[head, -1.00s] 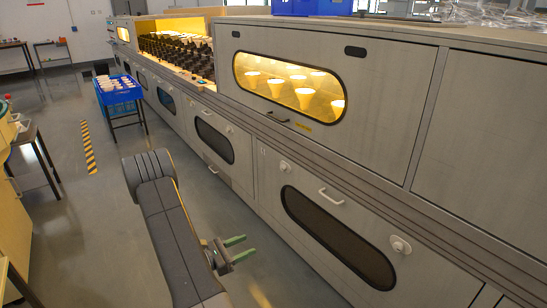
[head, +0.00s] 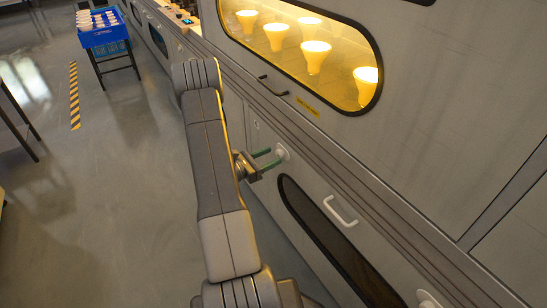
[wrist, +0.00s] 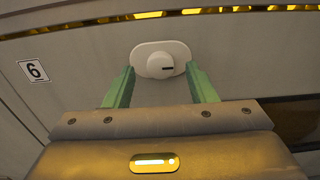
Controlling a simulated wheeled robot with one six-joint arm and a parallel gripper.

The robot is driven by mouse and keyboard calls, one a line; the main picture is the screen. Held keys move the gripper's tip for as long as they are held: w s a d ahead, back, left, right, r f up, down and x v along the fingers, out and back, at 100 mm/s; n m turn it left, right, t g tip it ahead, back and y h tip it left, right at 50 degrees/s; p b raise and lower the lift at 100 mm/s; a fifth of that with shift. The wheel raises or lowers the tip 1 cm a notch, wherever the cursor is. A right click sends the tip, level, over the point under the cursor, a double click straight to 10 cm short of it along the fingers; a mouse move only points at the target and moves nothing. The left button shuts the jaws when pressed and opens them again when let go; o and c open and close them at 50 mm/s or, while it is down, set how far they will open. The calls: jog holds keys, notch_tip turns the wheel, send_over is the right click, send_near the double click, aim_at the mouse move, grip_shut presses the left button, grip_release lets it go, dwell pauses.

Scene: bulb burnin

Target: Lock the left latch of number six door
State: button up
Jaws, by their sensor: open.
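The left latch (wrist: 161,60) of the number six door shows in the wrist view as a white round knob on an oval plate, with a short dark mark pointing right. The label "6" (wrist: 34,71) is on the panel to its left. My gripper (wrist: 160,80) is open, its green fingers on either side of the latch's lower part; whether they touch it I cannot tell. In the head view my gripper (head: 273,158) reaches the latch (head: 283,153) at the upper left of the lower door (head: 320,190). That door has a dark oval window and looks closed.
A white handle (head: 340,211) and another white latch (head: 428,299) are farther right on the door. Above, a lit window (head: 300,40) shows glowing bulbs, with a dark handle (head: 272,87) below it. A blue crate (head: 103,30) stands on a stand at the back left.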

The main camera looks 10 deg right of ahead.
jog(key=shift+x, duration=1.05)
grip_shut()
